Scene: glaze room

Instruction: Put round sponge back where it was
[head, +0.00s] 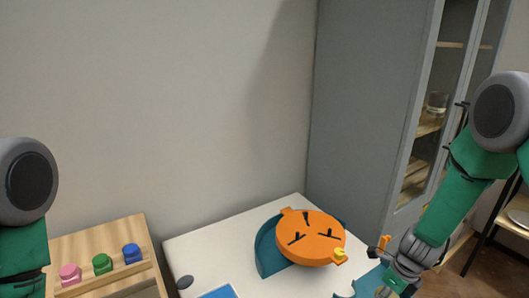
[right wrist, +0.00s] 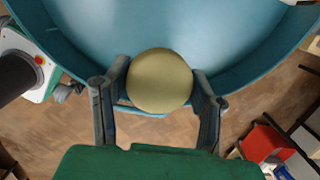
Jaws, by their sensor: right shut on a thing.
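The round sponge (right wrist: 159,81) is a dull yellow disc in the right wrist view. It sits between the two fingers of my right gripper (right wrist: 160,85), which is shut on it. Behind the sponge lies a large teal basin (right wrist: 215,40), and the sponge overlaps its near rim in that view. I cannot tell whether they touch. In the head view the right arm reaches down to the lower right, beside the white table. My left gripper is out of view; only part of the left arm shows at the left edge.
A white table (head: 210,245) holds an orange disc (head: 310,238) with dark marks over a teal curved piece (head: 265,250). A wooden rack (head: 95,240) with pink, green and blue knobs stands left. A grey cabinet (head: 370,110) stands behind right. A red object (right wrist: 265,143) shows lower right.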

